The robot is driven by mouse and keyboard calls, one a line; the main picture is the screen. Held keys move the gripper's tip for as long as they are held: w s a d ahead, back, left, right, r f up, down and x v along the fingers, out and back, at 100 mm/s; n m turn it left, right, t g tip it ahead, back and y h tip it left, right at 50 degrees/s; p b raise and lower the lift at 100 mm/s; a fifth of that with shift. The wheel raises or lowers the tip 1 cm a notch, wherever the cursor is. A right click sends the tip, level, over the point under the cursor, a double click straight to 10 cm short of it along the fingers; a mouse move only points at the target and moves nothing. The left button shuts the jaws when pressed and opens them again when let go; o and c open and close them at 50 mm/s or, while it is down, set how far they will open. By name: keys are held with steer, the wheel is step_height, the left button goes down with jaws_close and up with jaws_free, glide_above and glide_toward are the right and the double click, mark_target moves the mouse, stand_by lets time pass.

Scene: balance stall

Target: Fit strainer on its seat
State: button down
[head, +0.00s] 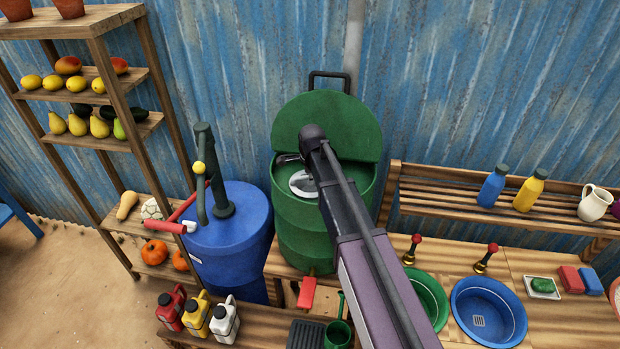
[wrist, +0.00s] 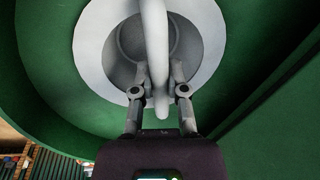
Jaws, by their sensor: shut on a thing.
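The strainer shows in the wrist view as a pale, wide round rim (wrist: 92,55) around a grey hollow, with a thick pale bar-like handle (wrist: 156,45) arching over it. My gripper (wrist: 160,78) is shut on this handle, with one finger on each side. In the head view the pale disc (head: 303,184) shows inside the open top of the green barrel (head: 305,232), partly hidden by my arm. The seat is not clearly visible, and I cannot tell whether the rim rests on it or hangs just above.
The barrel's raised green lid (head: 290,115) stands behind the opening. A blue drum (head: 235,255) with a pump is to its left. A green basin (head: 428,300) and a blue basin (head: 488,312) are at the right. A fruit shelf (head: 120,80) stands far left.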

steer(key=c, duration=0.6)
jaws_free()
steer(key=shift+o, duration=0.3)
steer(key=o, duration=0.4)
steer(key=shift+o, duration=0.2)
steer(key=shift+r+p, duration=2.2)
steer(key=shift+r+p, duration=2.8)
